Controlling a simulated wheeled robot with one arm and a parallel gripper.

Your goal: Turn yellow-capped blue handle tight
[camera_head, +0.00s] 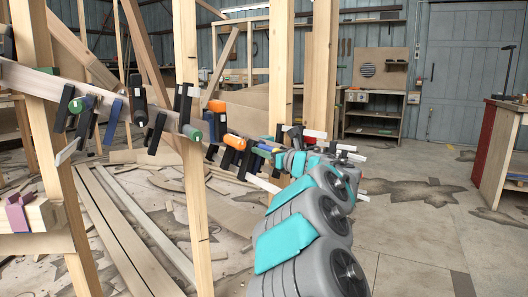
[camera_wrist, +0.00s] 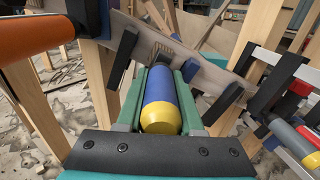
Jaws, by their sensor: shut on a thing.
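The blue handle (camera_wrist: 161,92) with a yellow end cap (camera_wrist: 160,118) lies lengthwise between the green-padded fingers of my gripper (camera_wrist: 162,78) in the wrist view. The fingers are shut on it, one on each side, and the yellow end faces my palm. Its far end points toward the curved wooden stringer (camera_wrist: 140,42). In the head view my gripper (camera_head: 279,157) is at the right end of the clamp row, and it mostly hides the handle. How tight the clamp is cannot be told.
Several clamps sit along the stringer (camera_head: 90,84), including ones with an orange handle (camera_head: 235,142) and a green handle (camera_head: 192,133). Upright wooden posts (camera_head: 188,200) stand close by. A workbench (camera_head: 500,150) is at the far right, with open floor before it.

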